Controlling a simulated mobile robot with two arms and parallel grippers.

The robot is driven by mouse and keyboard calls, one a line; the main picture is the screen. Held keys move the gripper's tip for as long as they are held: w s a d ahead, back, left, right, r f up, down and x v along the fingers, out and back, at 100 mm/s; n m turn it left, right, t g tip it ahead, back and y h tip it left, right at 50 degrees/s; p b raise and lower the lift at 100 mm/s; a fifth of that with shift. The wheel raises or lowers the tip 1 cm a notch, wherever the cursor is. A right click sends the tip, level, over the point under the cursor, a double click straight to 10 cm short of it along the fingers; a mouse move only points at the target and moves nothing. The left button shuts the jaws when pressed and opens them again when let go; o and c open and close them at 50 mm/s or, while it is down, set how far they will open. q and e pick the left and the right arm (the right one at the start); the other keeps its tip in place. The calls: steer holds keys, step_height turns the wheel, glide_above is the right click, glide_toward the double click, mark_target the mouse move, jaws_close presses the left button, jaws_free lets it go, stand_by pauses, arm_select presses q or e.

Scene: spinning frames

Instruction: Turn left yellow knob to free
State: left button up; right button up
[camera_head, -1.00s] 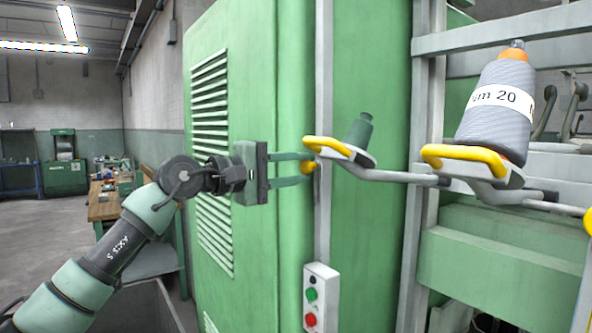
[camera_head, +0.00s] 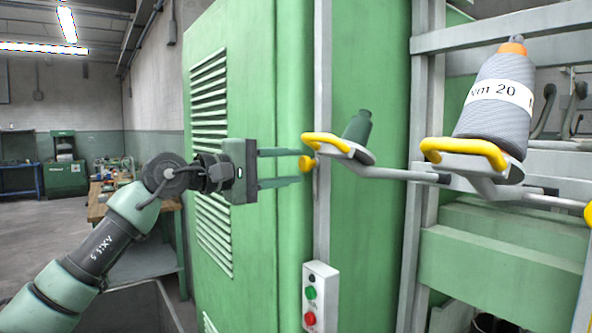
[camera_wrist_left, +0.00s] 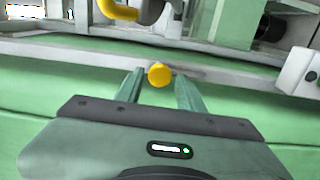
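The left yellow knob (camera_head: 307,163) is a small round knob at the grey post on the corner of the green cabinet, just below a yellow handle. It also shows in the left wrist view (camera_wrist_left: 160,75). My left gripper (camera_head: 300,166) comes in from the left, with its two green fingers apart and pointing at the knob. In the left wrist view the knob appears between the open fingertips, with a gap on each side, and nothing is gripped. My right gripper is not seen.
A yellow handle (camera_head: 325,142) on a grey bracket holding a small green cone (camera_head: 358,128) sits just above the knob. Another yellow handle (camera_head: 463,152) stands before a large grey yarn cone (camera_head: 497,105). A button box (camera_head: 320,297) hangs below on the post.

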arm_select(q)
steer(key=b+v, duration=0.1)
steer(key=v, duration=0.4)
steer(key=shift+s+a+b, duration=0.25)
steer(key=shift+a+b, duration=0.05)
steer(key=shift+a, duration=0.05)
